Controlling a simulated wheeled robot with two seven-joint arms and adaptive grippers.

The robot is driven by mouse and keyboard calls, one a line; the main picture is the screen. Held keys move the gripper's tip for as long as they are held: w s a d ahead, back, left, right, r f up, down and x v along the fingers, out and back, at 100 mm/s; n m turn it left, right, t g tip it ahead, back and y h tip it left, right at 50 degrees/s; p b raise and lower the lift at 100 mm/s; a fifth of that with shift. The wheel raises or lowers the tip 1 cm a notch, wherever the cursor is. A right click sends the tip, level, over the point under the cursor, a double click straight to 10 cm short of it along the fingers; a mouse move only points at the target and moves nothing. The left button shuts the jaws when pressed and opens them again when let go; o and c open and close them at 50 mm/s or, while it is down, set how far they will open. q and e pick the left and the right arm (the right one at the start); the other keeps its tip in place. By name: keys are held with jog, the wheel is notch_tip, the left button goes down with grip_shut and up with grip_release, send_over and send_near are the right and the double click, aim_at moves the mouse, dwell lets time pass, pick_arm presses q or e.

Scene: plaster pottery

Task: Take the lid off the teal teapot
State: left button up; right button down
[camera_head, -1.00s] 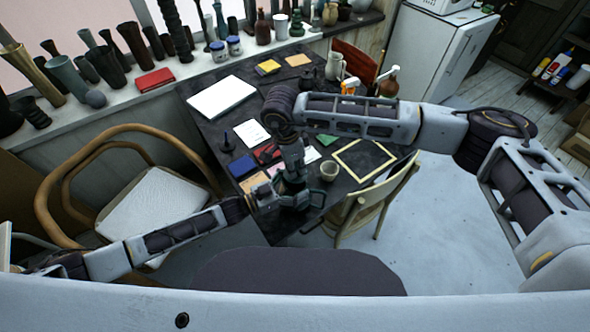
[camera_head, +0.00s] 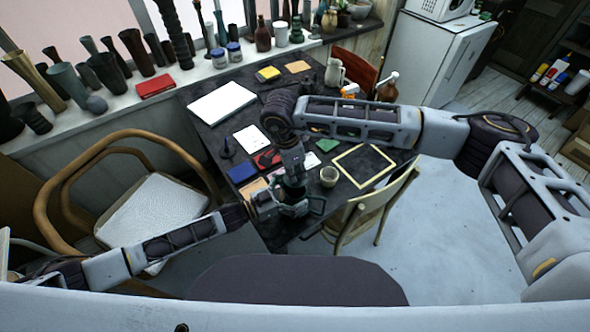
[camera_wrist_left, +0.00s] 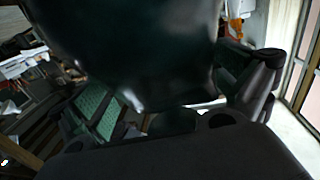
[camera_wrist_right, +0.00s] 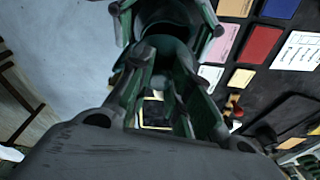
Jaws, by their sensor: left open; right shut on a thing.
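The dark teal teapot (camera_head: 291,209) is at the near edge of the dark table, between my two grippers, its handle to the right. My left gripper (camera_head: 271,205) is open, close beside the pot body. In the left wrist view the dark, glossy pot body (camera_wrist_left: 135,45) fills the upper middle, near the fingers; contact is unclear. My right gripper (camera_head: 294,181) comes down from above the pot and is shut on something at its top. In the right wrist view a dark teal round form (camera_wrist_right: 168,38) shows beyond the fingers. I cannot make out the lid's edge.
A small cup (camera_head: 328,177) stands just right of the pot, with a yellow-framed black board (camera_head: 363,166) beyond it. Papers and a white slab (camera_head: 222,103) lie farther back. Chairs stand at left (camera_head: 155,215) and right (camera_head: 372,212) of the table.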

pick_arm(q)
jog(key=shift+s+a, duration=0.1)
jog(key=shift+a, duration=0.05)
jog(key=v, duration=1.1)
jog(key=shift+a, duration=0.3)
jog(key=shift+s+d, duration=0.1)
